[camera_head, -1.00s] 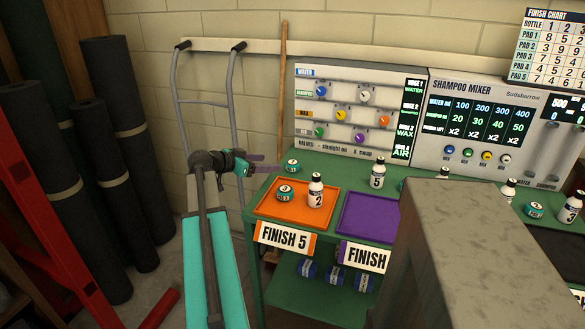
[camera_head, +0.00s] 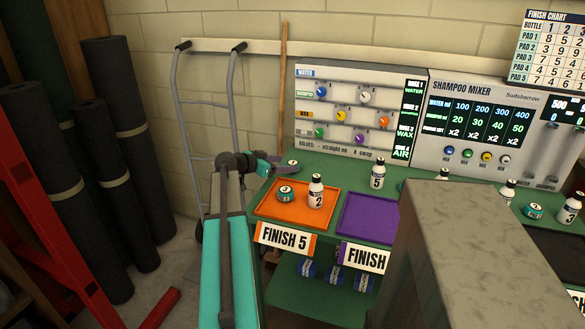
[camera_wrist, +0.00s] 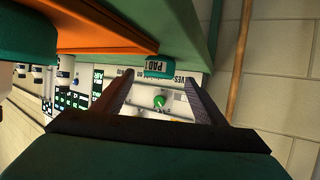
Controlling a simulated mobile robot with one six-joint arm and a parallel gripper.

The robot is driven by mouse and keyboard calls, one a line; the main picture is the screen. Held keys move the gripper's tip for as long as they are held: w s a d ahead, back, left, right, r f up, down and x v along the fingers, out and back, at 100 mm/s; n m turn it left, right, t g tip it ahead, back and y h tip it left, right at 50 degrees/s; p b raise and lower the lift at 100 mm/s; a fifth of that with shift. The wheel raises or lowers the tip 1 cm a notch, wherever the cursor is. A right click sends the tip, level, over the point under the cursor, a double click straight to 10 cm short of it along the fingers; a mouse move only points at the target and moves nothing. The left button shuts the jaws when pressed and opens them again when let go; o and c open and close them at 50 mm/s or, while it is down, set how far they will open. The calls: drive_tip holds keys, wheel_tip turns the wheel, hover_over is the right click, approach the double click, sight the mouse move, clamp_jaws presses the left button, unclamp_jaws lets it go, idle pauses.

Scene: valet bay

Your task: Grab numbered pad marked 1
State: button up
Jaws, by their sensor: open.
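A small teal pad (camera_head: 293,163) stands on the green bench behind the orange tray, partly hidden by my gripper (camera_head: 288,170). Its number is not clearly readable now. In the wrist view the teal pad (camera_wrist: 160,66) shows part of a "PAD" label, just beyond and between the tips of my gripper (camera_wrist: 158,84). The fingers are spread apart with nothing held between them. Another teal pad (camera_head: 285,194), marked 3, sits in the orange tray (camera_head: 270,211) beside a white bottle (camera_head: 316,192) marked 2.
A purple tray (camera_head: 365,215) is to the right, with a bottle (camera_head: 377,175) marked 5 behind it. The valve panel (camera_head: 350,110) and shampoo mixer (camera_head: 490,125) stand at the back. A hand truck (camera_head: 205,110) leans on the wall at left.

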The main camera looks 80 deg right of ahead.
sight(289, 164)
drive_tip(key=shift+p+x, duration=0.5)
drive_tip(key=shift+x, duration=2.1)
drive_tip(key=c, duration=1.1)
